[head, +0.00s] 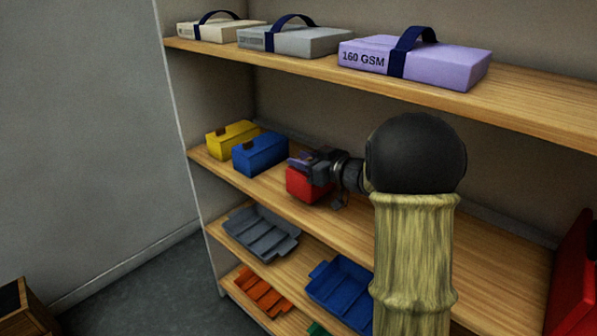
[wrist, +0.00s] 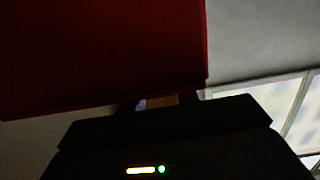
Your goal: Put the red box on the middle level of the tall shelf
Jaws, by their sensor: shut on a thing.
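The red box (head: 306,186) is at the shelf level (head: 480,242) that also bears a yellow box and a blue box, to the right of the blue one. My gripper (head: 308,166) is shut on its upper part, reaching in from the right. I cannot tell whether the box's underside touches the board. In the wrist view the red box (wrist: 100,55) fills the upper left, dark and close, and the gripper (wrist: 158,101) shows below it. My gripper hides part of the box's top and right side.
The yellow box (head: 232,139) and blue box (head: 260,153) stand at left. Above are paper packs with straps, including a purple one (head: 440,68). Below lie a grey tray (head: 262,232), a blue tray (head: 342,290) and orange trays (head: 263,292).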

